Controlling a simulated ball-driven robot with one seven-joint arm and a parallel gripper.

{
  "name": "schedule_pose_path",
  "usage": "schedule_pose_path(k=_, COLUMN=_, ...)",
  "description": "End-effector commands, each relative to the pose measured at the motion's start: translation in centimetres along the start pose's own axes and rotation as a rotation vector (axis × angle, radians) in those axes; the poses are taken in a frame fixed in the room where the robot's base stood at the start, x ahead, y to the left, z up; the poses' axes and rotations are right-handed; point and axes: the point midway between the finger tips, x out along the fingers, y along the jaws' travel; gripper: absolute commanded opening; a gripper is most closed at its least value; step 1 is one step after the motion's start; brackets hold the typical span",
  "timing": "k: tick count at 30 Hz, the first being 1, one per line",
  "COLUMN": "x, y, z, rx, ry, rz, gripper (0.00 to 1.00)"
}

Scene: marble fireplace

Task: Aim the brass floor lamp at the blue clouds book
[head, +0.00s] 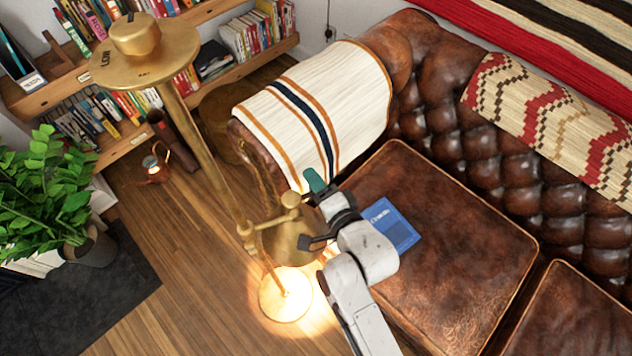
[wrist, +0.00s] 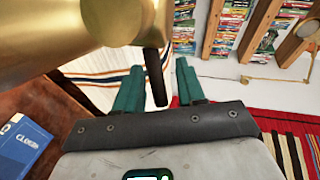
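The brass floor lamp (head: 206,158) stands left of the sofa. Its brass shade (head: 284,243) hangs low, and its light falls on the round base (head: 285,293) and floor. The blue clouds book (head: 390,224) lies flat on the brown leather seat, partly behind my arm; it also shows in the wrist view (wrist: 24,147). My gripper (head: 318,188) is beside the shade. In the wrist view my gripper (wrist: 158,78) has its two green fingers apart. A dark rod (wrist: 155,76) below the brass part (wrist: 75,35) appears between them; I cannot tell whether they touch it.
The sofa arm with a striped blanket (head: 315,105) is just behind my gripper. A wide brass disc (head: 175,58) tops the lamp. A potted plant (head: 45,195) and bookshelves (head: 225,70) stand left and behind. Wooden floor (head: 190,270) left of the lamp is clear.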

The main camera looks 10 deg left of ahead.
Motion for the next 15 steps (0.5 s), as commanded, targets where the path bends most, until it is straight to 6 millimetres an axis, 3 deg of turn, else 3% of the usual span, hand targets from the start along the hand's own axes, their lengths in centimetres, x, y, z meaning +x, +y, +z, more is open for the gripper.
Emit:
schedule_pose_path(k=8, x=0.12, y=0.04, z=0.0, rx=0.0, ry=0.0, rz=0.001, gripper=0.39)
schedule_pose_path(k=15, x=0.1, y=0.04, z=-0.01, rx=0.0, ry=0.0, rz=0.001, gripper=0.16)
